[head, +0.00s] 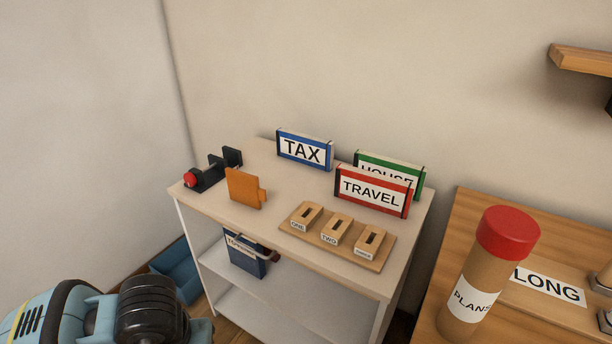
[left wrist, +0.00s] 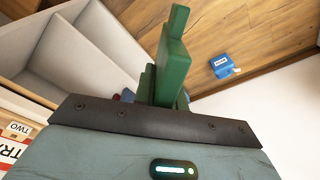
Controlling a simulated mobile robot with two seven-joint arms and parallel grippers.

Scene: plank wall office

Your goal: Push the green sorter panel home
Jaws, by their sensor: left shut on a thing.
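The green sorter panel (left wrist: 174,62) shows edge-on in the left wrist view, a dark green flat piece with a narrower upper end. My left gripper (left wrist: 160,90) is shut on it; its fingers are hard to tell from the panel. The panel is held out over the wood floor, beside the white shelf unit. In the head view neither the panel nor the left gripper's fingers show; only part of my arm is at the bottom left. An orange panel (head: 243,188) with a side tab stands on the shelf unit top (head: 270,215). My right gripper is not in view.
Labelled TAX (head: 305,150), HOUSE (head: 376,158) and TRAVEL (head: 374,190) boxes stand behind a slotted wooden board (head: 325,243). A black device with a red knob (head: 190,180) is at the left. A red-capped tube (head: 480,275) stands on the right desk. A small blue box (left wrist: 224,66) lies on the floor.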

